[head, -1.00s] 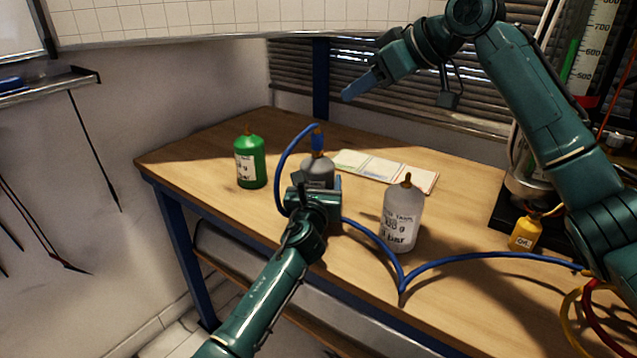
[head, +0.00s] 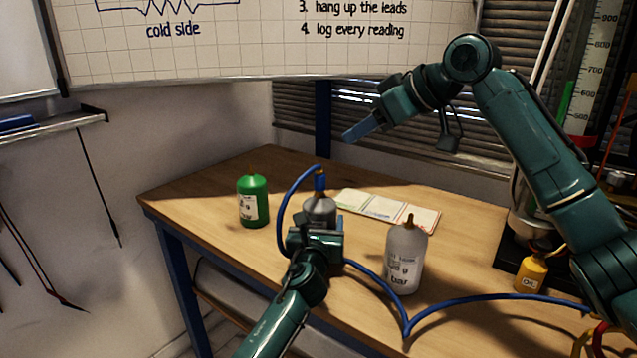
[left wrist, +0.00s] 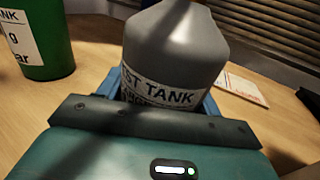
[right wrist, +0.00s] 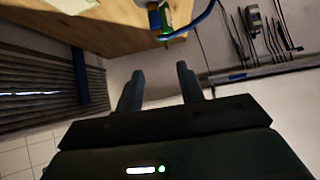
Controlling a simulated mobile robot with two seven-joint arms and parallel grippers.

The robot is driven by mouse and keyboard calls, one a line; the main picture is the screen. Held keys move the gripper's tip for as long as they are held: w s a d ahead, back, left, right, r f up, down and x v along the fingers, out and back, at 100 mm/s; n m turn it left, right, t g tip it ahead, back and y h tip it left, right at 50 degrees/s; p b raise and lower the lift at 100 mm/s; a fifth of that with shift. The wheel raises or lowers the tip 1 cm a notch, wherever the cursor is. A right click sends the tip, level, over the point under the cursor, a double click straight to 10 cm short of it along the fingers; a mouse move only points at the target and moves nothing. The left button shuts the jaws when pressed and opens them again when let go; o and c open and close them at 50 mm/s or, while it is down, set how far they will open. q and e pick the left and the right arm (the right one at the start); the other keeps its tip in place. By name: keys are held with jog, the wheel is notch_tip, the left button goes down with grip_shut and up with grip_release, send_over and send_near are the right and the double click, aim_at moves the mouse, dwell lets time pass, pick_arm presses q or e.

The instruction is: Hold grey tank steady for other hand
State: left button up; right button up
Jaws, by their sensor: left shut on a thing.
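The grey tank (head: 320,208) stands upright on the bench, its lower part hidden behind my left gripper (head: 317,232). In the left wrist view the tank (left wrist: 175,50), with a black-and-white label, sits between the blue fingers, and my left gripper is shut on it. A blue fitting (head: 320,182) with a blue hose (head: 287,195) is at the tank's top. My right gripper (head: 360,131) is raised above the back of the bench, away from the tank. The right wrist view shows its fingers (right wrist: 160,88) apart with nothing between them.
A green tank (head: 253,203) stands to the left and a paler tank (head: 404,262) to the right on the bench (head: 190,200). A coloured card (head: 385,211) lies behind them. The hose crosses the front right. A small yellow bottle (head: 530,274) stands at right.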

jog(key=shift+o, duration=0.7)
jog(key=shift+w+f, duration=0.1)
jog(key=shift+w, duration=0.05)
jog(key=w+f+n+t, duration=0.1)
jog(key=n, duration=0.1)
jog(key=w+d+f+n+t+h, duration=0.1)
jog(key=w+n+t, duration=0.1)
jog(key=w+d+f+n+t+h, duration=0.1)
jog(key=w+n, duration=0.1)
jog(key=shift+w+d+f, duration=0.1)
jog(key=shift+f, duration=0.1)
jog(key=n+t+y, duration=0.4)
jog(key=n+y, duration=0.1)
jog(key=n, duration=2.2)
send_near(323, 177)
jog(key=x, duration=0.5)
jog(key=shift+w, duration=0.3)
jog(key=shift+w+a, duration=0.2)
jog(key=shift+a, duration=0.1)
jog(key=shift+x, duration=3.35)
jog(key=shift+c, duration=0.4)
grip_shut()
